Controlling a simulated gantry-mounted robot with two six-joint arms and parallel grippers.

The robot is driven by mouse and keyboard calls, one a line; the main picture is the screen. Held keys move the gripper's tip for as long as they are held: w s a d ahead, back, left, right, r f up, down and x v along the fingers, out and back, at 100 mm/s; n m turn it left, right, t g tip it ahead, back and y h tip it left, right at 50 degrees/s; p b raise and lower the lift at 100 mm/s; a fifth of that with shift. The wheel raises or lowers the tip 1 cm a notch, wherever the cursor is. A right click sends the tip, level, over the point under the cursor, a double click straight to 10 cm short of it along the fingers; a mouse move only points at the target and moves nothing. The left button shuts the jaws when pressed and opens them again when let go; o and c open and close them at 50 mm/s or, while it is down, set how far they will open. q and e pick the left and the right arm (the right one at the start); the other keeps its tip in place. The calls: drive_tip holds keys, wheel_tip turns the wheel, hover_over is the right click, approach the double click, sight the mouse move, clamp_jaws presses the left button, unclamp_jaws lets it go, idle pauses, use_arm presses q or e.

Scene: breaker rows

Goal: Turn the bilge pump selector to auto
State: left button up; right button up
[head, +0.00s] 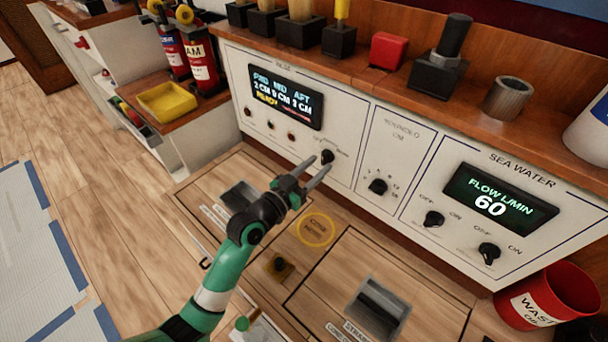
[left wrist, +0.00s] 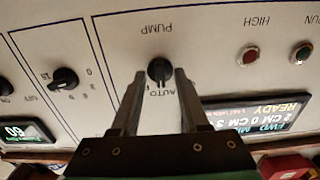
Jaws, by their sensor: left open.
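The bilge pump selector is a small black knob (head: 327,156) on the white panel, right of the bilge display (head: 286,96). In the left wrist view, turned upside down, the knob (left wrist: 159,68) sits beside the letters AUTO and below the word PUMP. Its pointer position is too small to tell. My left gripper (head: 319,164) is open, its two fingertips at the panel around the knob. In the left wrist view the fingers (left wrist: 159,76) stand on either side of the knob, with gaps visible. My right gripper is not in view.
A second knob (head: 378,187) and two sea water knobs (head: 433,218) sit to the right on the panel. A shelf above holds black blocks and a red block (head: 389,51). A red waste bin (head: 548,296) stands at lower right. Wooden hatches lie below.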

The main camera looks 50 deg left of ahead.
use_arm(q)
drive_tip(key=s+d+p, duration=0.1)
drive_tip(key=s+p, duration=0.1)
drive_tip(key=s, duration=0.8)
drive_tip(key=shift+s+d, duration=0.25)
drive_tip(key=shift+s, duration=0.05)
